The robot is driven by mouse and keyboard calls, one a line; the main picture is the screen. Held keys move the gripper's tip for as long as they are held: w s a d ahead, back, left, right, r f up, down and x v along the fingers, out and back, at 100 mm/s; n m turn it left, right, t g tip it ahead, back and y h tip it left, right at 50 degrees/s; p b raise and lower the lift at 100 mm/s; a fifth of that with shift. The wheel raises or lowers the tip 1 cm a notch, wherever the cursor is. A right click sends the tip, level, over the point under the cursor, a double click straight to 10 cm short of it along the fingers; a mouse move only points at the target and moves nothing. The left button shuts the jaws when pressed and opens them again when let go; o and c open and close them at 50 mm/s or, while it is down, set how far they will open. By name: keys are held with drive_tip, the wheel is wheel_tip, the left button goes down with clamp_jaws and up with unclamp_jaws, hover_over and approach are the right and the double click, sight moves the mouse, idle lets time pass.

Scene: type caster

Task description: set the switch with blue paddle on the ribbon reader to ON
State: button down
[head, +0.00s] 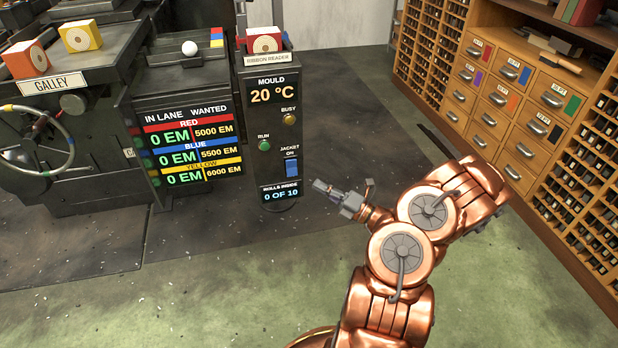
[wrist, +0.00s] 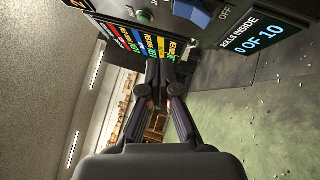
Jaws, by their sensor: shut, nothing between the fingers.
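The ribbon reader (head: 268,110) is a dark upright cabinet with a "RIBBON READER" label on top. Its switch with the blue paddle (head: 291,168) is low on the right of the front face, under the words "JACKET ON". The blue paddle (wrist: 192,13) also shows at the top of the wrist view, with "OFF" lettering beside it. My gripper (head: 322,187) is shut and empty, just right of and slightly below the switch in the head view. In the wrist view my gripper's fingertips (wrist: 160,68) are together, apart from the paddle. Whether they touch the cabinet I cannot tell.
The reader's displays show "20 °C" and "0 OF 10" (head: 281,193). A green RUN button (head: 264,145) and an amber BUSY lamp (head: 289,119) are near the switch. A lane display (head: 188,147) stands left. Wooden drawers (head: 515,100) line the right.

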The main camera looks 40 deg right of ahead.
drive_tip(key=shift+s+d+p, duration=0.15)
drive_tip(key=shift+s+d, duration=0.15)
drive_tip(key=shift+s, duration=0.5)
drive_tip(key=shift+s+d+p, duration=0.15)
drive_tip(key=shift+s+d, duration=0.15)
drive_tip(key=shift+s, duration=0.45)
